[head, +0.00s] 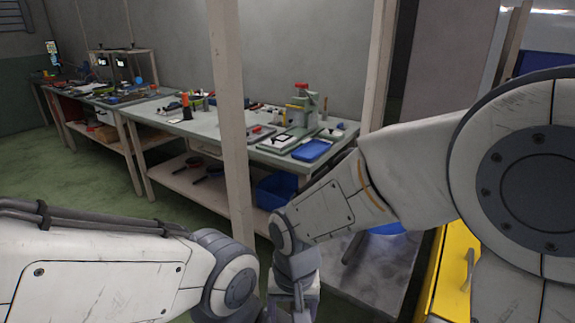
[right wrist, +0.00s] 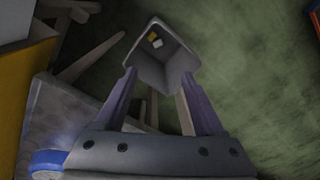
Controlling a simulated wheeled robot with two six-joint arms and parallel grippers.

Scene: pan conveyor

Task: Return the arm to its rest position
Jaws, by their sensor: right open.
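My right arm (head: 335,205) comes in from the right in the head view and reaches down and inward, its wrist hanging low at the bottom middle. My right gripper (right wrist: 158,82) shows in the right wrist view with its two fingers spread apart. A grey open box-like shape (right wrist: 172,62) with small yellow and white bits inside shows between and beyond the fingertips. I cannot tell how far off it is. My left arm (head: 110,270) lies low at the left of the head view. Its gripper is out of the picture.
A workbench (head: 200,122) with tools and a blue tray (head: 312,150) stands beyond my arms. A wooden post (head: 228,100) rises in front of it. A blue bin (head: 275,190) sits on the lower shelf. A yellow cabinet (head: 455,265) is close at the right. Green floor (head: 70,180) is clear at left.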

